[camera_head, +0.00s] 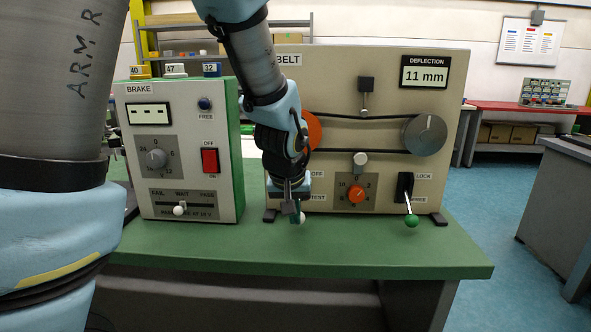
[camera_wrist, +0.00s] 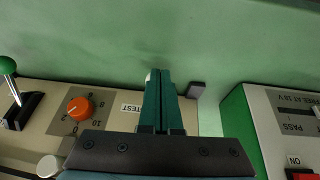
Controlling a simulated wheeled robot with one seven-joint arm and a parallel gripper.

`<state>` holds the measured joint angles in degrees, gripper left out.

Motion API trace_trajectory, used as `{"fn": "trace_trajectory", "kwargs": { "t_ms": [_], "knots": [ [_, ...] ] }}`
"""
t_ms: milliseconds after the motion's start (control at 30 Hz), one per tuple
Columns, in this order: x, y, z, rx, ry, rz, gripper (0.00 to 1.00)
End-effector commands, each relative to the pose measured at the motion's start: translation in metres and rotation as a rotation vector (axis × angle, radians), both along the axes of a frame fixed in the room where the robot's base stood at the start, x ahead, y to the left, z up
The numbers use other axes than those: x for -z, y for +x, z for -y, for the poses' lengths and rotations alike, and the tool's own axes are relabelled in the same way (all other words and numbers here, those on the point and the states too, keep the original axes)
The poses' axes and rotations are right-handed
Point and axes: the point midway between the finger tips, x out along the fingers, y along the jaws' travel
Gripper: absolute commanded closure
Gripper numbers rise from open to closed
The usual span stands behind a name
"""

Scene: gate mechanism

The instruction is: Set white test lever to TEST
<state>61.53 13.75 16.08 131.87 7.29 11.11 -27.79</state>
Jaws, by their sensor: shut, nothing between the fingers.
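The belt panel (camera_head: 330,66) stands on the green table. The white test lever's ball knob (camera_head: 302,217) shows low at the panel's front, just below the TEST label (camera_head: 317,197). The OFF label (camera_head: 316,174) is above it. The lever's shaft and slot are hidden behind my gripper (camera_head: 295,215). My gripper is shut and empty, right at the knob. In the wrist view, the shut fingers (camera_wrist: 160,74) cover most of the knob, and a sliver of white (camera_wrist: 148,77) shows at their left edge. I cannot tell whether they touch.
The brake box (camera_head: 190,100) stands close on the left. An orange dial (camera_head: 357,194) and a green-knobbed lever (camera_head: 411,221), low at FREE, are to the right on the belt panel. The table front (camera_head: 300,255) is clear.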

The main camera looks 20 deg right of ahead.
Motion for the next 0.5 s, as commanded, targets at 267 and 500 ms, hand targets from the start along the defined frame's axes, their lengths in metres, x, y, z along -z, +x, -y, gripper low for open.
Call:
{"fn": "trace_trajectory", "kwargs": {
  "t_ms": [267, 500],
  "knots": [
    [0.0102, 0.0013, 0.0005, 0.0, 0.0, 0.0, 1.0],
    [0.011, 0.0016, 0.0007, 0.0, 0.0, 0.0, 1.0]
  ]
}}
